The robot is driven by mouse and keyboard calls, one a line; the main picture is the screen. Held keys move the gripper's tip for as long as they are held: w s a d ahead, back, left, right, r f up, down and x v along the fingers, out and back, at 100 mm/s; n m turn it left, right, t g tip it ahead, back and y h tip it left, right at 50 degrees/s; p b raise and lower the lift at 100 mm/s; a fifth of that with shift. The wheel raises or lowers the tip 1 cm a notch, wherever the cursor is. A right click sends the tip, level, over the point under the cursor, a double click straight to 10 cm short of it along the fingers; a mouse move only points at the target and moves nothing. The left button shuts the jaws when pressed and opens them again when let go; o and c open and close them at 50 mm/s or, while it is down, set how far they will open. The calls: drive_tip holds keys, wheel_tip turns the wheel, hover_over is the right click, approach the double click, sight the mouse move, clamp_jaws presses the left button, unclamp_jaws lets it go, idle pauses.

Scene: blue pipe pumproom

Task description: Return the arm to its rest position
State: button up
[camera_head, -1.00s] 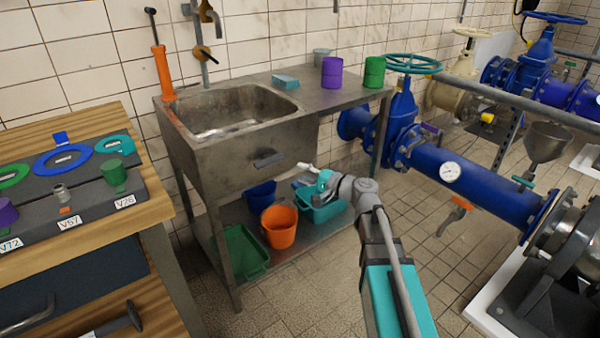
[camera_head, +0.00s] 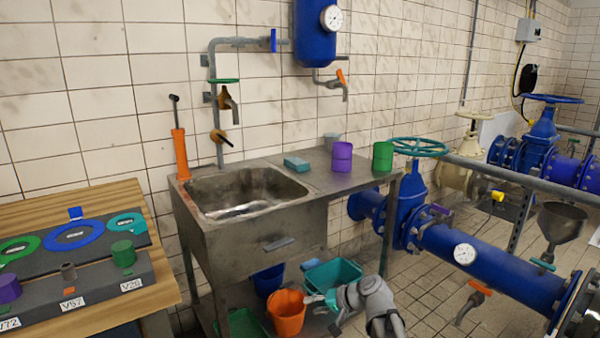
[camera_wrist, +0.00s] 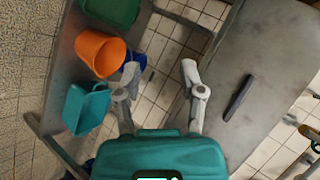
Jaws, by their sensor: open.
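My gripper (camera_head: 326,300) is in the lower middle of the head view, in front of the sink unit's lower shelf. In the wrist view my gripper (camera_wrist: 159,72) has its two fingers spread apart with nothing between them. My arm shows only partly, running out at the bottom edge of the head view. The sink unit (camera_head: 255,222) stands behind my gripper. Its steel front with a dark handle (camera_wrist: 240,98) lies at the right in the wrist view.
An orange bucket (camera_head: 288,314), a teal bin (camera_head: 333,274) and a blue bucket (camera_head: 268,281) are on the lower shelf. A wooden workbench (camera_head: 160,290) is at left. A blue pipe with a valve (camera_head: 490,262) is at right. Tiled floor shows between sink and pipe.

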drive_tip(key=s+d+f+n+g+h+p, duration=0.1)
drive_tip(key=s+d+f+g+h, duration=0.1)
drive_tip(key=s+d+f+h, duration=0.35)
drive_tip(key=s+d+f+n+g+h, duration=0.1)
drive_tip(key=s+d+f+g+h, duration=0.15)
drive_tip(key=s+d+h, duration=0.4)
wheel_tip(320, 180, up, 36)
drive_tip(key=y+p, duration=0.1)
drive_tip(key=p, duration=3.4)
drive_tip(key=shift+d+f+y, duration=0.25)
drive_tip(key=shift+d+y, duration=0.05)
drive_tip(key=shift+d, duration=0.15)
